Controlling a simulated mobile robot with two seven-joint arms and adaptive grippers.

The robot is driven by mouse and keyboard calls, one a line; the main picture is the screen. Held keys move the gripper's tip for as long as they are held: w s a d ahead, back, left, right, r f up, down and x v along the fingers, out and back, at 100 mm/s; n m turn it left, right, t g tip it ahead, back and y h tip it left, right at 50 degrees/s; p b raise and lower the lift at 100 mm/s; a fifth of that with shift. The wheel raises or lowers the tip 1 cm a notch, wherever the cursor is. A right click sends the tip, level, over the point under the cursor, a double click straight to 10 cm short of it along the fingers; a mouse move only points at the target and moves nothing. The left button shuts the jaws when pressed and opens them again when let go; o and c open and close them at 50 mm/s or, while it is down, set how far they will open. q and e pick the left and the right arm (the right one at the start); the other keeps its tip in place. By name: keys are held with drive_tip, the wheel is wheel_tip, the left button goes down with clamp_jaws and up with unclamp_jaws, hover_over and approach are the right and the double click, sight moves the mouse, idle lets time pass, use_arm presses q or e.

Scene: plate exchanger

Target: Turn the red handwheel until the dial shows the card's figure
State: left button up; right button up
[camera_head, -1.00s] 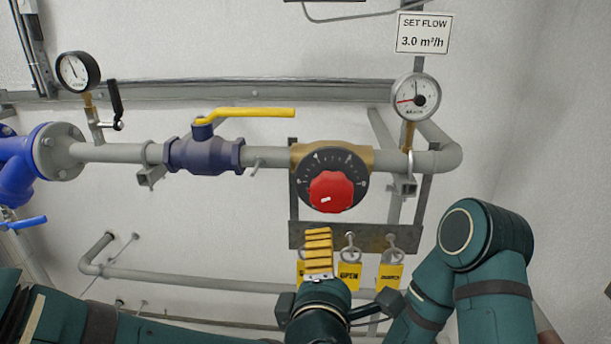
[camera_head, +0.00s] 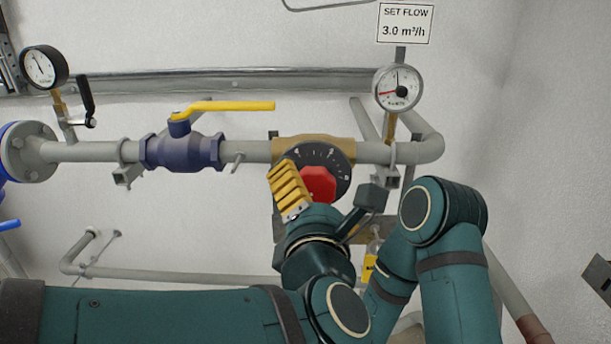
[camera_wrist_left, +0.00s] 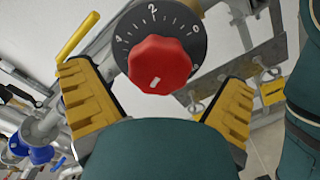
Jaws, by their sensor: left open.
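The red handwheel (camera_head: 318,183) sits on a black numbered scale (camera_head: 338,160) on a brass valve body. In the left wrist view the red handwheel (camera_wrist_left: 160,66) shows a white mark on its lower face. My left gripper (camera_head: 325,188) is open just in front of the wheel. In the left wrist view its yellow-padded fingers (camera_wrist_left: 158,78) stand apart on either side, with no clear contact. The card (camera_head: 405,23) reads SET FLOW 3.0 m³/h. The round dial (camera_head: 398,88) below it has a red pointer towards the left and a dark one upward; its figures are too small to read.
A blue valve with a yellow lever (camera_head: 230,106) is on the pipe left of the wheel. A pressure gauge (camera_head: 44,67) is at far left. A yellow tag (camera_head: 370,262) hangs below the wheel, partly behind my arm. A lower pipe (camera_head: 170,272) runs beneath.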

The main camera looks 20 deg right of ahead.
sight(316, 192)
use_arm(q)
drive_tip(key=shift+x, duration=2.1)
drive_tip(key=c, duration=1.2)
drive_tip(key=shift+o, duration=0.2)
